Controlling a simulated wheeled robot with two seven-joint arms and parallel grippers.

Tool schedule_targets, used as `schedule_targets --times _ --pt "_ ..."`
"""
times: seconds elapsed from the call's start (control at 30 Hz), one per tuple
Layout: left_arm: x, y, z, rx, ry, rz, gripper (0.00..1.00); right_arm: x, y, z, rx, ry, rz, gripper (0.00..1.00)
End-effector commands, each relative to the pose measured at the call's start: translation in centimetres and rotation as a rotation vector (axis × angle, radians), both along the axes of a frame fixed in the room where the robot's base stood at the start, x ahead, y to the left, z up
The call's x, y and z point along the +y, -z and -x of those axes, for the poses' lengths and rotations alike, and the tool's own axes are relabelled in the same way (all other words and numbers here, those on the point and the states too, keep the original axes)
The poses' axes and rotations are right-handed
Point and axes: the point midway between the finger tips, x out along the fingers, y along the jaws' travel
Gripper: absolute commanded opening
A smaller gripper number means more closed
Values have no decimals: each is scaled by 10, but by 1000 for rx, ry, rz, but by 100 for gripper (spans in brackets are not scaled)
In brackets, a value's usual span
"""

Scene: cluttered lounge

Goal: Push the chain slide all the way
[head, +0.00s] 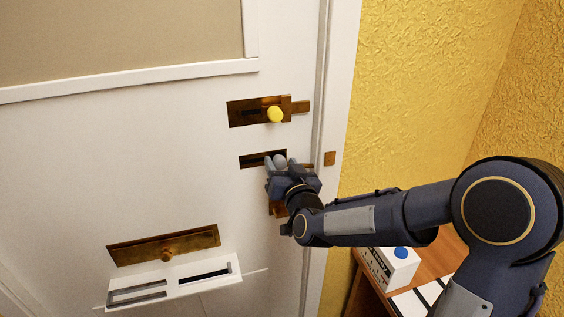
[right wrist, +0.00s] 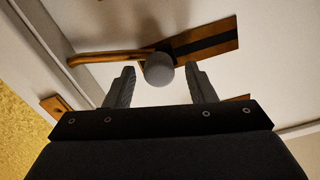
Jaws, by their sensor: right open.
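The chain slide is a brass plate with a dark slot (head: 250,160) on the white door, and it also shows in the right wrist view (right wrist: 215,38). Its round grey knob (right wrist: 160,69) sits at the slot's end nearer the door frame. A curved brass bar (right wrist: 105,58) runs from the knob towards the frame. My right gripper (right wrist: 160,78) is open, with one finger on each side of the knob and visible gaps to it. In the head view my right gripper (head: 277,165) covers part of the slide. My left gripper is not in view.
Above is a brass bolt (head: 243,114) with a yellow knob (head: 275,114). A small brass plate (head: 330,158) is on the door frame. Lower left are a knobbed brass plate (head: 130,251) and a white slotted panel (head: 175,282). A white box with a blue button (head: 400,254) stands on a wooden table.

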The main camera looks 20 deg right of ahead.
Motion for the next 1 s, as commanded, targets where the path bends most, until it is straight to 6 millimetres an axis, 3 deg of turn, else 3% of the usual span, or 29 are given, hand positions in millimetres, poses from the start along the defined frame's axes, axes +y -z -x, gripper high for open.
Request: schedule_targets --times 0.33,0.67,0.73,0.87,1.0 --pt "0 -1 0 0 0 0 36 0 1 -6 0 0 0 50" --pt "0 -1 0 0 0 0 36 0 0 -5 0 0 0 7" --pt "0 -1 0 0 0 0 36 1 1 -5 0 0 0 5" --pt "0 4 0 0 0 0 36 17 2 -5 -2 -4 -1 5" --pt "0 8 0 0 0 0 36 48 1 -4 -3 -7 0 5"
